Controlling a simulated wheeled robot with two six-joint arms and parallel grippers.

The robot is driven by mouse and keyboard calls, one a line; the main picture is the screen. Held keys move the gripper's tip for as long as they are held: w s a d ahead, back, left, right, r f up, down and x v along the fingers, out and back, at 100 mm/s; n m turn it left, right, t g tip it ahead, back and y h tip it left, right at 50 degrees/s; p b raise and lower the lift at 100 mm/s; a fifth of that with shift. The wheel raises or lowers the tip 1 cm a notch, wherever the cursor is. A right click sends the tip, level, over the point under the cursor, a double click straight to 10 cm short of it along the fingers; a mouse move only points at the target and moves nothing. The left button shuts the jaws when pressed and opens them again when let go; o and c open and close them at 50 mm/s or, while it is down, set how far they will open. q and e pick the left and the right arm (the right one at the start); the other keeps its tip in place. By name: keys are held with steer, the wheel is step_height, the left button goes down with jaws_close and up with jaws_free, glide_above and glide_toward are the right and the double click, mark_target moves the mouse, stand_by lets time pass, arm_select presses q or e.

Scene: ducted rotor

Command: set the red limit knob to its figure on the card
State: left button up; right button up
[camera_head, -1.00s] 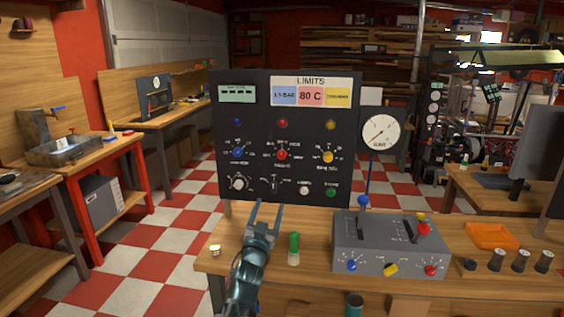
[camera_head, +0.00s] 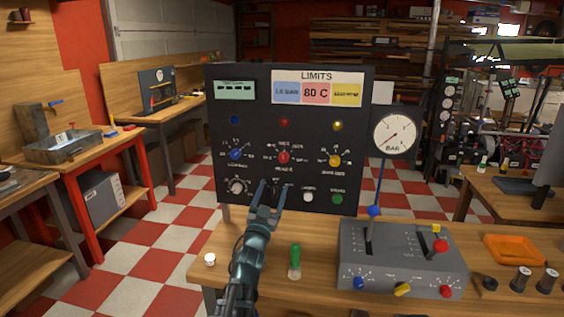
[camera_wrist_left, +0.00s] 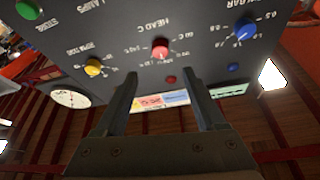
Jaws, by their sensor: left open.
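The red limit knob (camera_head: 283,157) sits in the middle of the black panel (camera_head: 350,190), between a blue knob (camera_head: 236,154) and a yellow knob (camera_head: 335,160). The LIMITS card (camera_head: 316,92) at the panel's top reads 80 C on its red field. My left gripper (camera_head: 271,188) is open and empty, in front of the panel and below the red knob. In the left wrist view the panel appears upside down, and the red knob (camera_wrist_left: 160,47) shows beyond the open fingers (camera_wrist_left: 165,85), apart from them. The exact knob setting is too small to read. My right gripper is not in view.
A grey box with levers and knobs (camera_head: 402,262) stands on the bench at right, with a round gauge (camera_head: 394,133) above it. A green-topped item (camera_head: 295,258) and a small white-topped item (camera_head: 210,259) stand near my left arm. An orange tray (camera_head: 513,249) lies far right.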

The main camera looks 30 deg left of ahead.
mark_target(283, 160)
arm_select(q)
steer(key=p+x, duration=0.3)
steer(key=x, duration=0.8)
steer(key=shift+w+p, duration=0.15)
steer(key=shift+p, duration=0.25)
jaws_close()
